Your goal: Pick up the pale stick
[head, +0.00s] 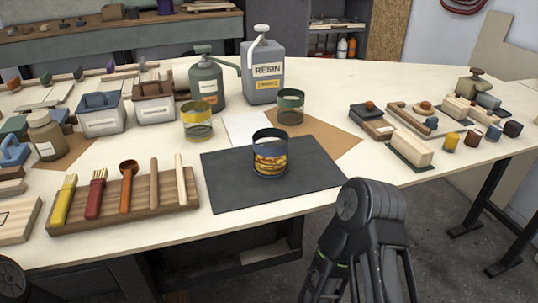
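A black part of my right arm shows at the bottom right, below the table's front edge, and a small black part of mine shows in the bottom left corner. I see no fingertips of either gripper, and nothing touches the pale stick.
The rack also holds a yellow-handled tool (64,200), a red brush (95,195) and an orange spoon-like tool (126,187). Right of it lies a dark mat (225,180) with a banded cup (269,160). Resin containers (262,84) stand behind. The table before the rack is clear.

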